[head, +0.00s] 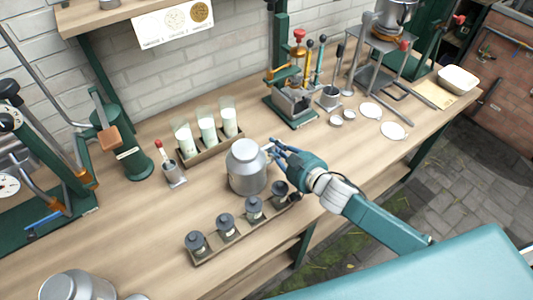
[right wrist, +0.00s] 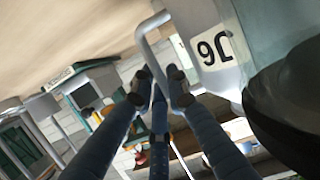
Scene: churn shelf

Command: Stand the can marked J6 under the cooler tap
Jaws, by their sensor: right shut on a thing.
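The can marked J6 (head: 246,168) is a silver metal churn with a domed lid, upright at the middle of the bench. Its label shows upside down in the right wrist view (right wrist: 213,47). My right gripper (head: 274,149) is at the can's right side. In the right wrist view its blue fingers (right wrist: 160,88) close on the can's side handle (right wrist: 143,42). I cannot tell whether the can touches the bench. My left gripper is not in view. I cannot make out for sure which fitting is the cooler tap.
A rack of several milk glasses (head: 207,132) stands behind the can, a tray of several small dark-lidded jars (head: 227,227) in front. A green post (head: 122,150) and red-tipped tool (head: 168,163) stand left. Another churn (head: 77,285) is at lower left.

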